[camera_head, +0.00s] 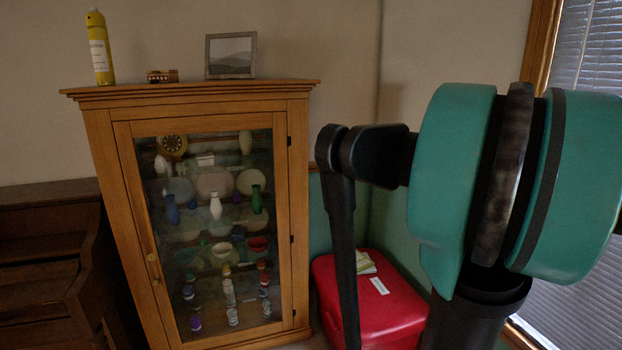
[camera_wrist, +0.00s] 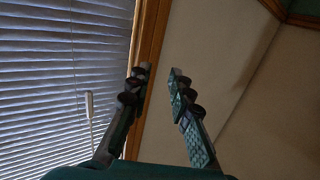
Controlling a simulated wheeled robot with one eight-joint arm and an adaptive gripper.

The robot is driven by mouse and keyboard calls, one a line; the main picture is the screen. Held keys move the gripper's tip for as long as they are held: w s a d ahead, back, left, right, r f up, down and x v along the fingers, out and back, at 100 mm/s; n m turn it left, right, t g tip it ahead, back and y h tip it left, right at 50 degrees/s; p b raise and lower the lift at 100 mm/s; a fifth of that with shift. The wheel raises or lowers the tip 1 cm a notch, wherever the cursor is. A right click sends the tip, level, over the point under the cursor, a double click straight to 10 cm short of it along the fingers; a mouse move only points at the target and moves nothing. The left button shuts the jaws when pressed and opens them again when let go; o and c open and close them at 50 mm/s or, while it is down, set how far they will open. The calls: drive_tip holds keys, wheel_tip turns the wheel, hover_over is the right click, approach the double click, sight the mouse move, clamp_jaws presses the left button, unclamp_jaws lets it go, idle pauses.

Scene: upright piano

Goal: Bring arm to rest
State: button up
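My gripper (camera_wrist: 161,92) shows in the wrist view with its two fingers apart and nothing between them. It faces the wall, the wooden window frame and the blinds, and touches nothing there. In the head view my arm, with teal and black links, fills the right side, raised in front of the window and the red case. The gripper's fingers cannot be made out in the head view.
A wooden glass-front cabinet (camera_head: 124,215) stands at centre left, its door shut. A yellow bottle (camera_head: 99,48), a small object (camera_head: 162,77) and a picture frame (camera_head: 231,56) stand on top. A red case (camera_head: 378,314) is right of it. A piano (camera_head: 48,255) is at left; window blinds (camera_wrist: 60,75) are close.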

drive_tip(key=s+a+f+n+g+y, duration=0.1)
drive_tip(key=s+a+f+g+y, duration=0.2)
drive_tip(key=a+f, duration=1.05)
drive_tip(key=s+a+f+n+g+y, duration=0.3)
drive_tip(key=s+a+f+y, duration=0.1)
drive_tip(key=s+a+f, duration=0.3)
drive_tip(key=s+a+f+n+g+y, duration=0.3)
drive_tip(key=s+a+f, duration=0.4)
drive_tip(key=a+f, duration=0.4)
drive_tip(key=a+n+y, duration=0.1)
drive_tip(key=a, duration=0.3)
drive_tip(key=shift+f, duration=0.2)
drive_tip(key=shift+s+a, duration=0.1)
